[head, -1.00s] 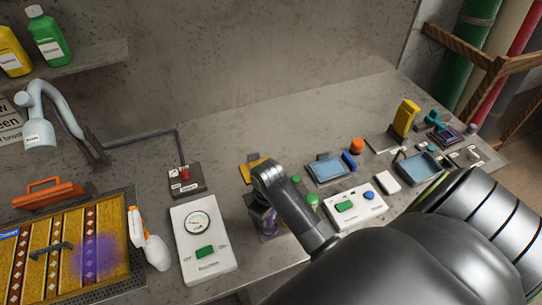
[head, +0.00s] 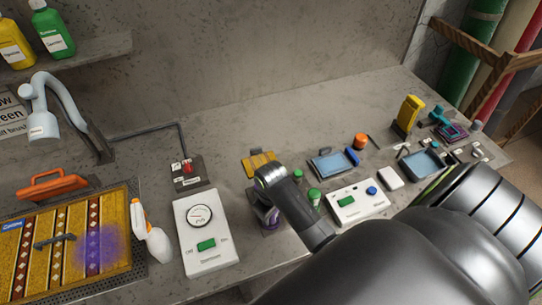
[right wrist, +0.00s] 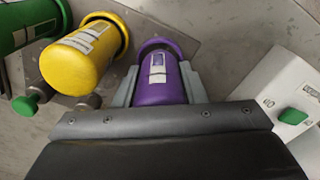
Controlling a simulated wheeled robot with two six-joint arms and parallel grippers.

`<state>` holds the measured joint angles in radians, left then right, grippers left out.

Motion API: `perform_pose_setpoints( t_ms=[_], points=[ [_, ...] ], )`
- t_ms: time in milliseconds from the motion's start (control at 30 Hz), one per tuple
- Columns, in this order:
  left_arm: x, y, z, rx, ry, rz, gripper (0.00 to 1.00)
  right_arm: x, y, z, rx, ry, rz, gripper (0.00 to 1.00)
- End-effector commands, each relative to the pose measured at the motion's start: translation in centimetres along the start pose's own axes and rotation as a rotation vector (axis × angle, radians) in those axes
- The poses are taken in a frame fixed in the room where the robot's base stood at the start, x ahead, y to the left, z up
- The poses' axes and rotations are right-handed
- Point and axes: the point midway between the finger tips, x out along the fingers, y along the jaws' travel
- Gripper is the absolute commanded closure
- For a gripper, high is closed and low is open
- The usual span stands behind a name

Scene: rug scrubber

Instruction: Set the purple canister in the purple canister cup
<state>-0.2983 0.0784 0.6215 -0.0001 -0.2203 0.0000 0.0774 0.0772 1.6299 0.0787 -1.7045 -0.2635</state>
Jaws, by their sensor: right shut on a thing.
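The purple canister (right wrist: 160,82) has a white label and lies between the two grey fingers of my right gripper (right wrist: 158,88), which is shut on it. Its far end meets a dark ring, which may be the purple canister cup; I cannot tell whether it is inside or just above. In the head view my right gripper (head: 266,208) points down at the bench, and the purple canister (head: 271,219) shows only partly beneath my wrist. My left gripper is not in view.
A yellow canister (right wrist: 85,58) and a green canister (right wrist: 28,22) stand beside the purple one. A white gauge box (head: 207,240) is left of my gripper; a white button panel (head: 357,206) is right. A spray bottle (head: 150,238) stands by the rug (head: 110,255).

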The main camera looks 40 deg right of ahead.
Motion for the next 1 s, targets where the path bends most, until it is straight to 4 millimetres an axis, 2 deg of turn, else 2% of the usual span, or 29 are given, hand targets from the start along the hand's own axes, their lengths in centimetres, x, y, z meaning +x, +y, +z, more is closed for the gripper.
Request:
perform_pose_setpoints(
  t_ms=[900,933,1000],
  points=[
    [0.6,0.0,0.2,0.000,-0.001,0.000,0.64,1.2,0.0,0.0,0.000,0.000,0.000,0.83],
    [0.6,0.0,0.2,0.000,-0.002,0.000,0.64,1.2,0.0,0.0,0.000,0.000,0.000,0.62],
    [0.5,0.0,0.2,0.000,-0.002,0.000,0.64,1.2,0.0,0.0,0.000,0.000,0.000,0.53]
  ],
)
